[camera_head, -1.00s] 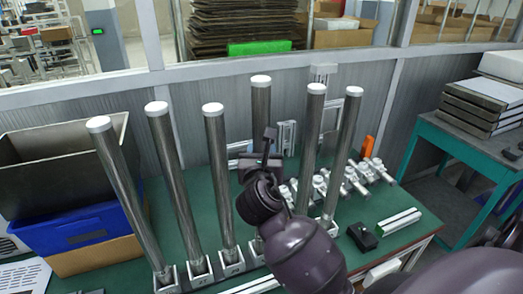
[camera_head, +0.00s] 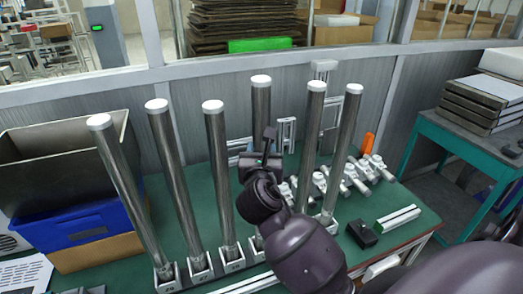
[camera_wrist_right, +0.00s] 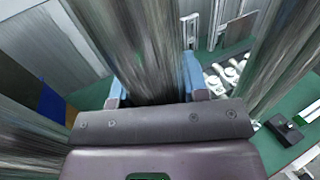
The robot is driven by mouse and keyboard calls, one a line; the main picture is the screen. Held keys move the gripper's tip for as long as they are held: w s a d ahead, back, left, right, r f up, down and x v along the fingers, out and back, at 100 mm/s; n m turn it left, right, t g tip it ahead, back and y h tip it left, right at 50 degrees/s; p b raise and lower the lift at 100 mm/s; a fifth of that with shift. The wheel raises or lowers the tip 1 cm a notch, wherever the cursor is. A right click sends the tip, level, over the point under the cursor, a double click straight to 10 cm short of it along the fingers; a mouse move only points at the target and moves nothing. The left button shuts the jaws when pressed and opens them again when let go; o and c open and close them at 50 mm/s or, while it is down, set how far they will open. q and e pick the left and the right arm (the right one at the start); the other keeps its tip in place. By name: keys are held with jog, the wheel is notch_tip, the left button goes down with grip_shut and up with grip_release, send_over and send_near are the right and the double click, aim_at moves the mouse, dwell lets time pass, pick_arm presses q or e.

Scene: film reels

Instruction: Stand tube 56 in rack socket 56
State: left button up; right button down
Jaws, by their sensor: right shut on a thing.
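My right gripper (camera_head: 262,160) is shut around a tall grey metal tube (camera_head: 261,103) with a white cap, the fourth from the left in a row of tubes. In the right wrist view this tube (camera_wrist_right: 150,55) passes between the blue fingers of the gripper (camera_wrist_right: 157,85). It looks near upright. Its lower end and any socket under it are mostly hidden behind my arm. Other tubes stand in the rack sockets, such as the one (camera_head: 231,256) to its left. The socket marks are too small to read, so I cannot tell which is 56. My left gripper is not in view.
Neighbouring tubes stand close on the left (camera_head: 216,165) and right (camera_head: 310,140). A blue bin (camera_head: 75,230) is at the left of the green table (camera_head: 405,200). White fittings (camera_head: 350,180), a black block (camera_head: 362,234) and a light bar (camera_head: 398,217) lie at right.

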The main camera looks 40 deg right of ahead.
jog(key=shift+f, duration=0.3)
jog(key=c, duration=0.9)
grip_release()
jog(key=shift+f, duration=0.1)
jog(key=p+v, duration=0.2)
jog(key=v, duration=0.9)
jog(key=shift+p, duration=0.35)
